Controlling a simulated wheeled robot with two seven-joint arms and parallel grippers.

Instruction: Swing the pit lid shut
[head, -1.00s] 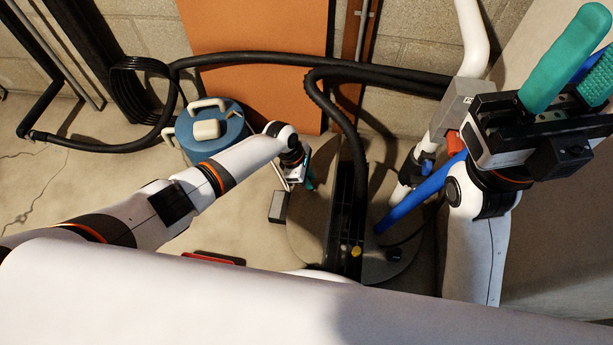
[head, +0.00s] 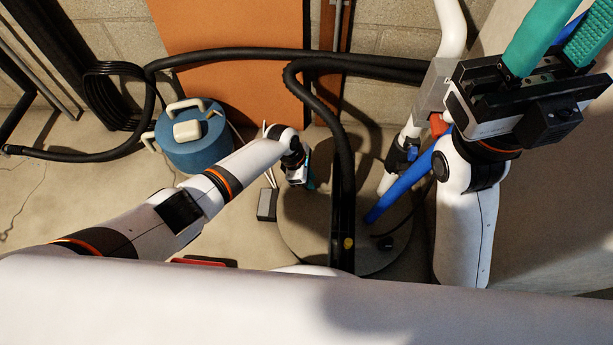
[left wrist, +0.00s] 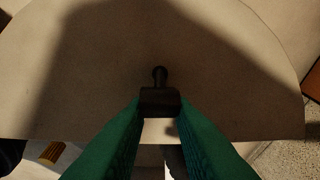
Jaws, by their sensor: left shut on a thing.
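The pit lid (head: 300,222) is a grey-beige plate of the round cover on the floor. In the left wrist view the lid (left wrist: 160,45) shows a curved far edge and a straight near edge. A black knob-like handle (left wrist: 160,98) stands on it near the straight edge. My left gripper (head: 308,182) is low over the round cover in the head view. In the left wrist view its green fingers (left wrist: 160,112) are shut on the handle. My right gripper (head: 568,45) is raised at the upper right, with teal fingers apart and empty. My arm and the hose hide part of the cover.
A black hose (head: 342,160) drops across the middle of the cover. A blue pipe (head: 400,187) slants down to its right side. A small grey box (head: 267,204) and a red object (head: 204,262) lie nearby.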

